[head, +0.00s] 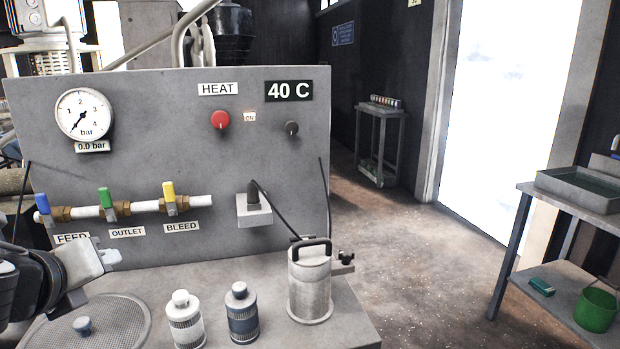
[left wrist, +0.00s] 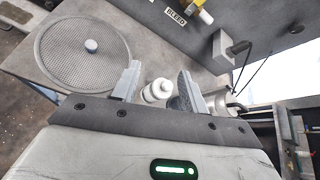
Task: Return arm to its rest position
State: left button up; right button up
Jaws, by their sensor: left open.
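My left arm comes in from the left edge of the head view, with my left gripper (head: 108,258) above the bench, in front of the panel's lower left. In the left wrist view the gripper (left wrist: 160,85) is open, its two fingers apart. A white ribbed canister (left wrist: 157,92) shows between them, lower on the bench; nothing is held. That white canister (head: 185,318) stands in the head view right of the gripper, apart from it. My right gripper is in neither view.
A round mesh screen (head: 118,318) lies below the gripper. A dark canister (head: 241,312) and a handled metal pot (head: 310,285) stand farther right. The grey panel (head: 150,160) rises behind, with feed, outlet and bleed valves. Open floor lies right of the bench, before a side table (head: 560,255).

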pick_arm(q)
jog(key=s+f+n+g+h, duration=0.1)
jog(key=s+f+n+h, duration=0.15)
jog(key=f+n, duration=0.65)
jog(key=s+f+n+g+h, duration=0.1)
jog(key=s+f+n, duration=0.3)
jog(key=f, duration=1)
jog(key=s+d+f+n+h, duration=0.1)
jog(key=s+d+f+n, duration=0.3)
jog(key=d, duration=0.5)
jog(key=s+d+f+n+h, duration=0.1)
jog(key=s+d+f+n, duration=0.3)
jog(key=d+f+n, duration=0.4)
jog(key=shift+d+f+n, duration=0.2)
jog(key=shift+d+n, duration=0.3)
jog(key=shift+d, duration=0.15)
jog(key=shift+c, duration=0.8)
